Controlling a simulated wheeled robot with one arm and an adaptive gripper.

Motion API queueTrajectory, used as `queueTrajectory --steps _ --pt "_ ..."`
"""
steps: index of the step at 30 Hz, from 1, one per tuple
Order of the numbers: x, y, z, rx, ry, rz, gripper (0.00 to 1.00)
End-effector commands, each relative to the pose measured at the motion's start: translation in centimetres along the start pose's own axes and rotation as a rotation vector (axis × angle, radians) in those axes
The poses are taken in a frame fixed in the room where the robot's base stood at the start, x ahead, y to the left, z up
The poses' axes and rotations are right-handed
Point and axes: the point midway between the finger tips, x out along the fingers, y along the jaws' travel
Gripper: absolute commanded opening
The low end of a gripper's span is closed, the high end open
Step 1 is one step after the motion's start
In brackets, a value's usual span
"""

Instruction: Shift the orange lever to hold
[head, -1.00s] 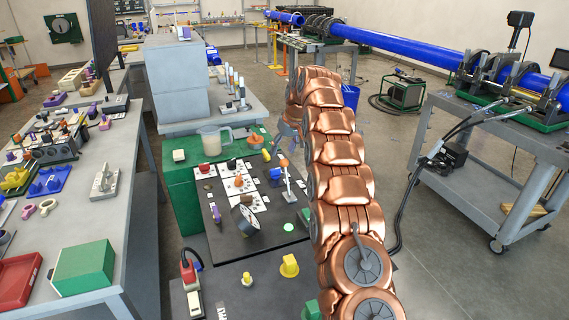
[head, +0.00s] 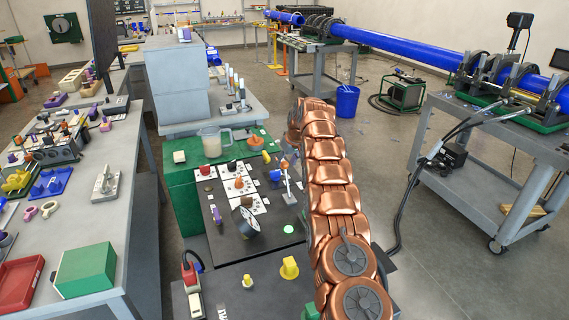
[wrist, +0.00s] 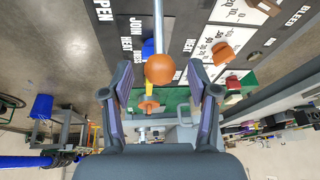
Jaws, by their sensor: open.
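The orange lever shows in the wrist view as a round orange knob (wrist: 160,68) on a thin metal rod (wrist: 158,22). My gripper (wrist: 160,78) is open, with one dark finger on each side of the knob. A gap shows between the knob and each finger, so it is not gripped. In the head view the lever's metal rod (head: 289,186) stands tilted on the dark panel (head: 252,250), and the gripper is mostly hidden behind my copper arm. Panel lettering in the wrist view reads OPEN, JOIN and HEAT; I cannot read a hold mark.
A blue knob (wrist: 148,47) is close to the lever.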

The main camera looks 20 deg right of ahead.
Motion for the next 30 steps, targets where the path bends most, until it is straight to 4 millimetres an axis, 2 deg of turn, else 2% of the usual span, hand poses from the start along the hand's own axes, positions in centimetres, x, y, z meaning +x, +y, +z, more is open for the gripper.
queueTrajectory --steps 6,15,30 --pt "1.7 0.0 -0.2 -0.001 0.005 0.002 0.6" --pt "2.0 0.0 -0.2 -0.001 0.005 0.002 0.59" --pt "2.0 0.0 -0.2 -0.001 0.005 0.002 0.07"
